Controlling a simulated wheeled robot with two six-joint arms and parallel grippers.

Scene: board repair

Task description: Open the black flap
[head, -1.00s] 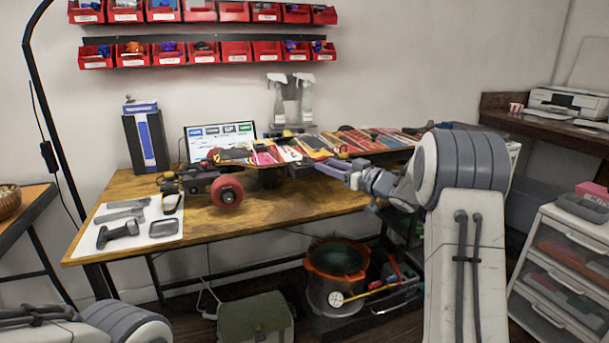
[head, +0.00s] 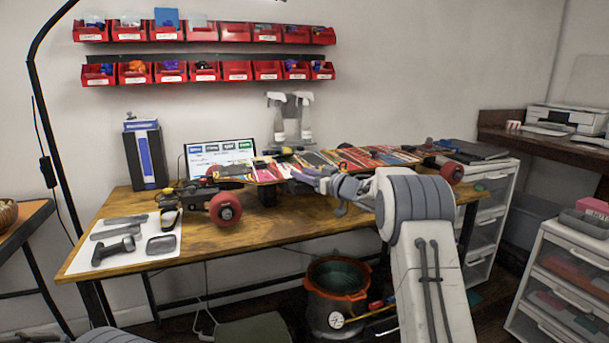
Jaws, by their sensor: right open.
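A longboard (head: 335,157) with a colourful patterned deck and red wheels lies along the workbench. A small dark panel, possibly the black flap (head: 262,167), is on its deck near the left end; it is too small to tell how far it is raised. My right gripper (head: 297,174) is at the near edge of the deck, just right of that dark panel, with its fingers pointing left. It is open and looks empty. Whether it touches the deck cannot be told. My left gripper is out of view.
The wooden workbench (head: 190,243) has bare room in front of the board. A white mat (head: 80,262) with dark tools lies at left. A black-and-blue box (head: 146,155) and a screen (head: 219,151) stand behind. Red bins (head: 237,70) hang above; a pot (head: 337,300) stands below.

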